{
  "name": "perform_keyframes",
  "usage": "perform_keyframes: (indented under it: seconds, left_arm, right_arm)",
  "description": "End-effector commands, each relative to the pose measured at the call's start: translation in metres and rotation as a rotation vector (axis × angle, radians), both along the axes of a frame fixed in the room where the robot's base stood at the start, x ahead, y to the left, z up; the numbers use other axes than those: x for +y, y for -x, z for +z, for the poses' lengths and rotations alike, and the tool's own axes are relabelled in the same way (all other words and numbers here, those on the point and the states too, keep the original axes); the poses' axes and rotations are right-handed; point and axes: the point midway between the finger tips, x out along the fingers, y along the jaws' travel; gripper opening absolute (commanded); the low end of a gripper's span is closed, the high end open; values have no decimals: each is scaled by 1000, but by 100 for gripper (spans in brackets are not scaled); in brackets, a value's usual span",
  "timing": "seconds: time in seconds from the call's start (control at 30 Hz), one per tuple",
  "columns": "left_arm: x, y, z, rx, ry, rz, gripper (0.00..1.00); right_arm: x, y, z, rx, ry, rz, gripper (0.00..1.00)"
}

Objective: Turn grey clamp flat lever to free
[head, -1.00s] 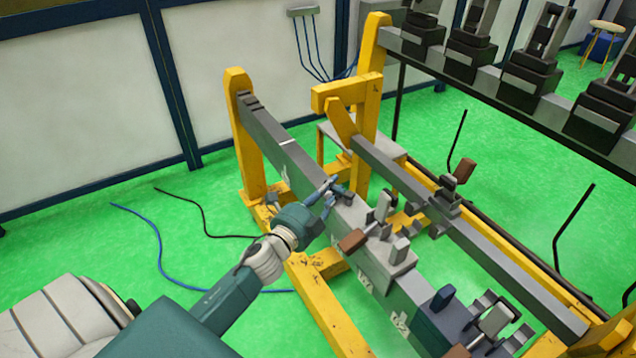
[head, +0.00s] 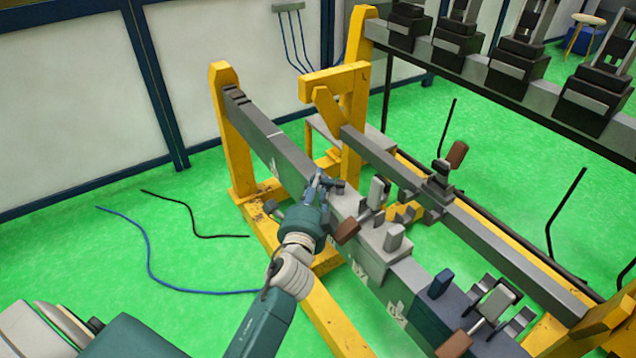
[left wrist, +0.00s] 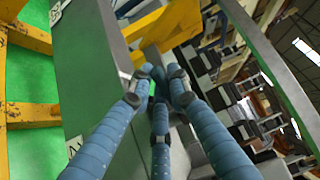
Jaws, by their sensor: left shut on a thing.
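My left gripper (head: 319,182) is on the top of the grey beam, its fingers shut on a small dark grey lever-like part (head: 336,184). The fingers cover much of this part, so its exact angle is hard to tell. Just to its right, the light grey clamp (head: 384,252) sits on the same beam, with an upright flat plate (head: 377,192), a block and a brown handle (head: 347,231). In the left wrist view, the blue fingers (left wrist: 157,85) come together at the beam, and what they hold is mostly hidden. My right gripper is not in view.
A dark blue clamp (head: 437,309) with its own plate and brown handle sits farther right on the beam. A second, parallel rail (head: 484,231) carries a dark clamp. Yellow frame posts (head: 231,130) stand behind. Green floor with loose cables lies free at the left.

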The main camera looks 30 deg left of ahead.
Motion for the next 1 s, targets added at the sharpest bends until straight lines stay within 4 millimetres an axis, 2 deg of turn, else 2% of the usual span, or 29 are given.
perform_keyframes:
  seconds: [0.1,0.13,0.17,0.53,0.8,1.0]
  left_arm:
    - [0,0,-1,3,0,0,0]
    - [0,0,-1,3,1,0,23]
    - [0,0,-1,3,1,0,27]
    - [-2,6,-1,1,1,-1,27]
    - [-13,48,-3,4,3,0,27]
    - [-19,69,-2,4,2,0,27]
  right_arm:
    - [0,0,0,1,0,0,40]
    - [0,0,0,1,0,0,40]
    - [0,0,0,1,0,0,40]
    - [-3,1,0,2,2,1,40]
    - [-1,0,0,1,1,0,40]
    - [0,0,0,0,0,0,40]
